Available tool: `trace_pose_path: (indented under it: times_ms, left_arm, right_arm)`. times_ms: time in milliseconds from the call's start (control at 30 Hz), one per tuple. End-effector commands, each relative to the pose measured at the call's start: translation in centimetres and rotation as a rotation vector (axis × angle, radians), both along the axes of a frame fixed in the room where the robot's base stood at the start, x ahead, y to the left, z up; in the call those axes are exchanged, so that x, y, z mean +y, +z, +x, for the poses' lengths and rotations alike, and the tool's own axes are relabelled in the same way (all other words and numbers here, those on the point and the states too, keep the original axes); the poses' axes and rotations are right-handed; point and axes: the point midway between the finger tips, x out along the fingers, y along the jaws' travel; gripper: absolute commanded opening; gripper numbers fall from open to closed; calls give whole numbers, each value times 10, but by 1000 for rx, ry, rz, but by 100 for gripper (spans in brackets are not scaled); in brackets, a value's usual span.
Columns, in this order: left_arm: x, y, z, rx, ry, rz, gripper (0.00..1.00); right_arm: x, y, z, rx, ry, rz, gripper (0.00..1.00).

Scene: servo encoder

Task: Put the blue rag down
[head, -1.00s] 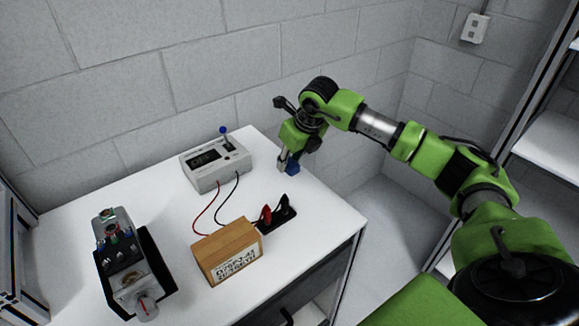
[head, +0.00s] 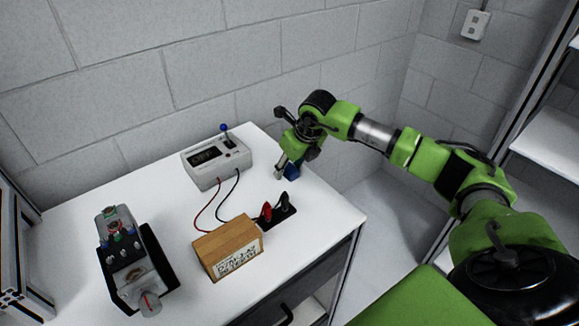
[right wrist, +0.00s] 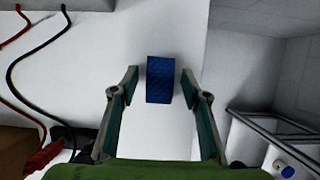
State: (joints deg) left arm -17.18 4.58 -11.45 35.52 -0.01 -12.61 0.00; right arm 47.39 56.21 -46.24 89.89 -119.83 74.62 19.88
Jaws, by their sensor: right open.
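The blue rag (head: 294,170) is a small folded block at the far right corner of the white table (head: 325,207). In the right wrist view the rag (right wrist: 159,80) sits between the fingertips of my right gripper (right wrist: 158,88), with a gap on each side. My right gripper (head: 286,168) is open, pointing down around the rag in the head view, and partly covers it. The rag appears to rest on the tabletop. My left gripper is not in view.
A white meter (head: 217,163) with red and black leads stands left of the rag. A black holder with red and black plugs (head: 277,210) and a wooden box (head: 228,248) are nearer. A device in a black tray (head: 133,262) stands at left. The table's right edge is close.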

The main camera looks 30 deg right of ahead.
Motion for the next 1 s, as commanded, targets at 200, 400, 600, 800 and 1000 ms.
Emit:
trace_pose_path:
  times_ms: [200,400,600,800,1000]
  left_arm:
    - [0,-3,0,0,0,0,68]
    - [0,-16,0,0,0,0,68]
    - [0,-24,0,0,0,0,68]
    - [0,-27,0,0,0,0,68]
    - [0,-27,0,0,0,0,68]
  right_arm:
    - [-1,15,-4,-4,0,-2,42]
    - [-2,55,-21,-7,0,-2,42]
    - [-3,91,-36,-5,0,-2,42]
    - [-3,111,-44,-2,0,0,42]
    - [-3,114,-46,0,0,0,42]
